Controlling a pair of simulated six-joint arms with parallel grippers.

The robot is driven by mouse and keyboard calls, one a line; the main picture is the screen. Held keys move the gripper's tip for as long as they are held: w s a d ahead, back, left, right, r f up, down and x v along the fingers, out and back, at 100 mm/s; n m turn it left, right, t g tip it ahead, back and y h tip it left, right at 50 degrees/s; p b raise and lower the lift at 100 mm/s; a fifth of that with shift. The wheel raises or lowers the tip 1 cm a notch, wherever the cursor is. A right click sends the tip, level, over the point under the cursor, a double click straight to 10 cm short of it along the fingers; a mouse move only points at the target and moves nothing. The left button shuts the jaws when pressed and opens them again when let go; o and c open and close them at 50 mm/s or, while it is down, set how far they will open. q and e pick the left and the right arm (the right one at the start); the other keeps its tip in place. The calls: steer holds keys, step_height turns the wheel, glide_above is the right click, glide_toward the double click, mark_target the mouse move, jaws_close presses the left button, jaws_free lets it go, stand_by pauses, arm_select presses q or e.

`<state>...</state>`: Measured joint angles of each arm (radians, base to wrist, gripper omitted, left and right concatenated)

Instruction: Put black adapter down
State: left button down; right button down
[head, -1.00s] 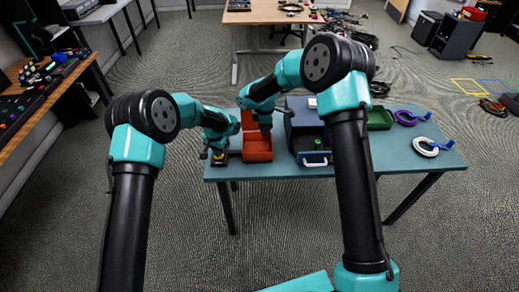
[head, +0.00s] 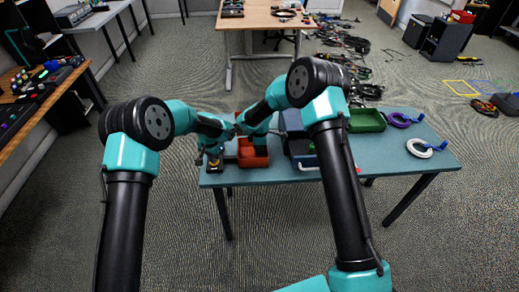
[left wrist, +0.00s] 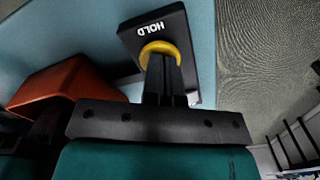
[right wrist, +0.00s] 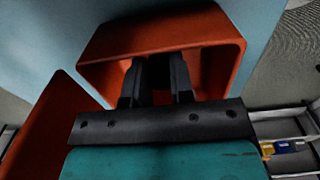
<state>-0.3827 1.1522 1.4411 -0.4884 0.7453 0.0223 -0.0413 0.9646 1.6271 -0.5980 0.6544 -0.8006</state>
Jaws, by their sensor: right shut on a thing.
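My right gripper (head: 252,141) is down at the orange-red bin (head: 254,161). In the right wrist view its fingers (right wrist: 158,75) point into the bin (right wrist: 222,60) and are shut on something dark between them. I take this to be the black adapter, but its outline is hard to make out. My left gripper (head: 213,158) is over a black block marked HOLD (left wrist: 177,27) with a yellow ring (left wrist: 172,48). The left fingers (left wrist: 163,62) are together at the ring, and the block (head: 214,168) stands at the table's left end.
A second orange-red wall (right wrist: 60,120) is beside the bin. A dark blue box (head: 294,128), a green tray (head: 367,120), a purple coil (head: 402,119) and a white coil (head: 418,149) are on the teal table (head: 388,164). The table's right front is clear.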

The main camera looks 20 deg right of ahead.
steer(key=shift+f, duration=0.5)
steer(key=shift+f, duration=0.35)
steer(key=c, duration=1)
jaws_free()
steer(key=shift+r, duration=0.1)
step_height(320, 180, up, 13)
steer(key=shift+f, duration=0.2)
steer(key=shift+r, duration=0.1)
step_height(320, 180, up, 12)
stand_by(0.8)
arm_select(q)
steer(key=shift+r, duration=0.1)
step_height(320, 180, up, 9)
stand_by(1.9)
